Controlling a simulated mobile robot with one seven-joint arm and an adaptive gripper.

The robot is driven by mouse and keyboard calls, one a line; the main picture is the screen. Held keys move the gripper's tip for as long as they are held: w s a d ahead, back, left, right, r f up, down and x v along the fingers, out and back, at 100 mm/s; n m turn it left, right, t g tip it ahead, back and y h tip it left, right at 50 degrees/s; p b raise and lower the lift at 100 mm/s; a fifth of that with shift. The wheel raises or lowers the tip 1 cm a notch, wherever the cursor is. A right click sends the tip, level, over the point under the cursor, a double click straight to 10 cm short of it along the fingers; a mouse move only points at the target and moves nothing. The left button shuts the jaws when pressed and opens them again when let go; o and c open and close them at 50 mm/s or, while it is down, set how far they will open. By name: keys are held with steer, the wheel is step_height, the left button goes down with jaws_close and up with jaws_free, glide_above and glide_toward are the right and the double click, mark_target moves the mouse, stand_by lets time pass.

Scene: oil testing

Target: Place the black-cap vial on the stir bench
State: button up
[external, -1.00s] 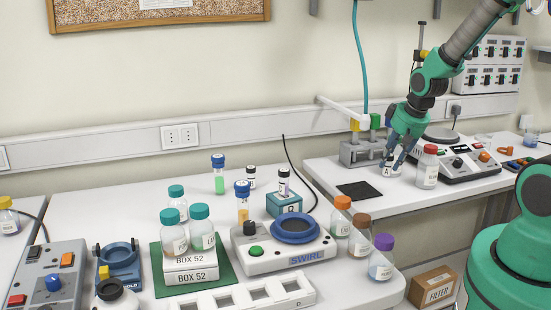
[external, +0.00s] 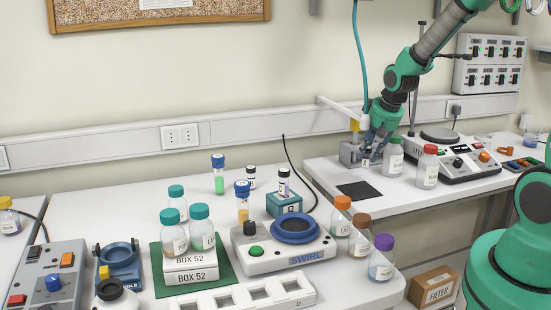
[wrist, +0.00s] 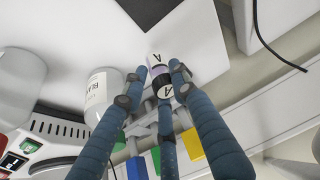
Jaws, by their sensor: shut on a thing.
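My gripper (external: 370,152) is over the back of the right bench (external: 425,193), its three fingers closed around a small vial. The vial shows in the wrist view (wrist: 158,70), with a purple band, a white label marked A and a black cap marked A. In the external view the fingers hide most of it, and I cannot tell its gap above the bench. Two other dark-topped vials are on the middle bench (external: 130,220): one (external: 251,179) stands behind, the other (external: 284,184) in a teal block. A blue-ringed SWIRL device (external: 262,262) is in front of them.
A green-cap bottle (external: 392,160) and a red-cap bottle (external: 427,168) stand right of my gripper, near a hotplate device (external: 460,160). A grey block (external: 350,153) is close on the left. A black pad (external: 359,190) lies bare in front.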

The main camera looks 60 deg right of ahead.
mark_target(368, 161)
steer(key=shift+f, duration=0.1)
steer(key=shift+f+b, duration=0.6)
steer(key=shift+f, duration=1.1)
steer(key=shift+f, duration=0.15)
steer(key=o, duration=1.1)
steer(key=shift+c, duration=0.2)
steer(key=shift+s+a+r, duration=0.1)
steer(key=shift+r, duration=0.55)
steer(key=p+v, duration=0.2)
steer(key=v, duration=0.9)
steer(key=shift+p, duration=0.3)
steer(key=shift+s, duration=0.1)
